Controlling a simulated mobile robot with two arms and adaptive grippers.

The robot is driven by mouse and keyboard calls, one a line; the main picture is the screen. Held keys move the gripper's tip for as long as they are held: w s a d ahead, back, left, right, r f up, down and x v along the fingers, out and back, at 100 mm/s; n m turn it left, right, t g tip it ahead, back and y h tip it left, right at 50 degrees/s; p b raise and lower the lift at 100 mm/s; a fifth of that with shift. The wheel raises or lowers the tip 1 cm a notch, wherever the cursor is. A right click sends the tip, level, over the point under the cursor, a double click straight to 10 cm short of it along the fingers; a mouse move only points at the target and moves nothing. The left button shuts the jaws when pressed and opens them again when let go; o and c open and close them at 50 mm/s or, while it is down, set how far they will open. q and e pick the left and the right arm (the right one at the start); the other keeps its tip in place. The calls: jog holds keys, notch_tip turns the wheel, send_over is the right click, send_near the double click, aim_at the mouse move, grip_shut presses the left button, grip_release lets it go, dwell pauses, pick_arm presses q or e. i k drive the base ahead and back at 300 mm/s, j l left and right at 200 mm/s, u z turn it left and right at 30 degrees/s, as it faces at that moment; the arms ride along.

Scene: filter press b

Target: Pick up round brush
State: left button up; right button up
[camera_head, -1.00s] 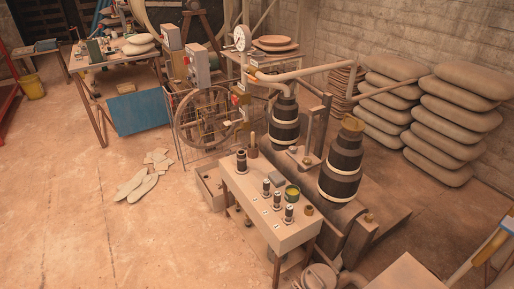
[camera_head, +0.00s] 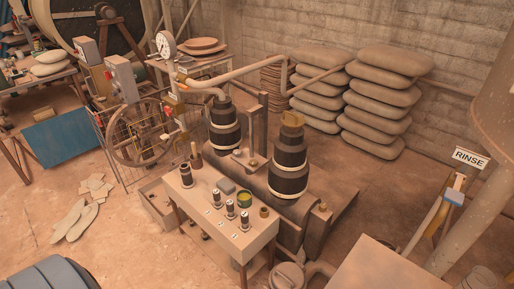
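A brown piece with an upright stick-like handle (camera_head: 195,156) stands at the back end of a small pale bench (camera_head: 181,197). It may be the round brush, but it is too small to tell. On the same bench are several dark, pale-banded cylinders (camera_head: 186,176), a grey block (camera_head: 225,187), an open tin with yellow-green inside (camera_head: 244,200) and a small brown pot (camera_head: 264,212). Neither of my grippers is in view.
Two large banded black cylinders (camera_head: 290,165) stand behind the bench. A spoked wheel (camera_head: 137,135) and wire cage are at left. Stacked sacks (camera_head: 380,95) line the wall. A RINSE sign (camera_head: 470,158) and pale surface (camera_head: 385,270) are at right. Slippers (camera_head: 75,222) lie on open floor.

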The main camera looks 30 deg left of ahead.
aim_at(194, 145)
jog(key=j+z, duration=0.2)
jog(key=j, duration=0.25)
jog(key=j+z, duration=0.25)
jog(key=j, duration=0.2)
jog(key=k+j+z, duration=0.2)
jog(key=j, duration=0.25)
jog(key=j+z, duration=0.25)
jog(key=j, duration=0.2)
jog(key=k+j+z, duration=0.2)
jog(key=j, duration=0.2)
jog(key=j+z, duration=0.2)
jog(key=j, duration=0.2)
